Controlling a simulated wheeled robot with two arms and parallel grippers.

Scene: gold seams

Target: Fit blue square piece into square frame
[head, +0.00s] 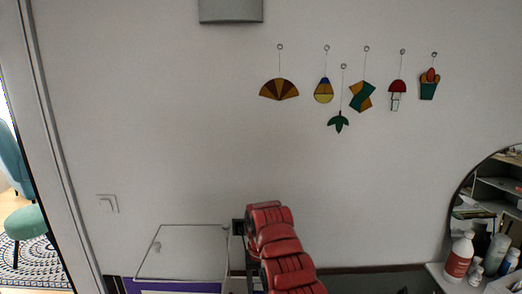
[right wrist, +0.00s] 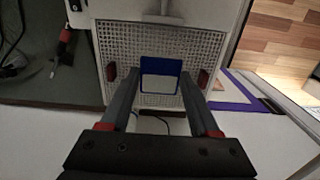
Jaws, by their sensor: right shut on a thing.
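The blue square piece (right wrist: 160,66) shows in the right wrist view, blue on its upper part and sides with a pale area low inside it. My right gripper (right wrist: 158,82) is shut on it, with the piece between the fingertips. The piece is over a white mesh panel (right wrist: 118,45); I cannot tell whether they touch. In the head view, my red right arm hides the piece. I cannot make out the square frame for certain. My left gripper is not in view.
A pale, thin-edged panel (head: 185,252) lies left of my arm in the head view, above a purple edge (head: 170,287). Several coloured hanging ornaments (head: 278,89) are on the wall. Bottles (head: 459,256) stand at the right by a round mirror (head: 497,190).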

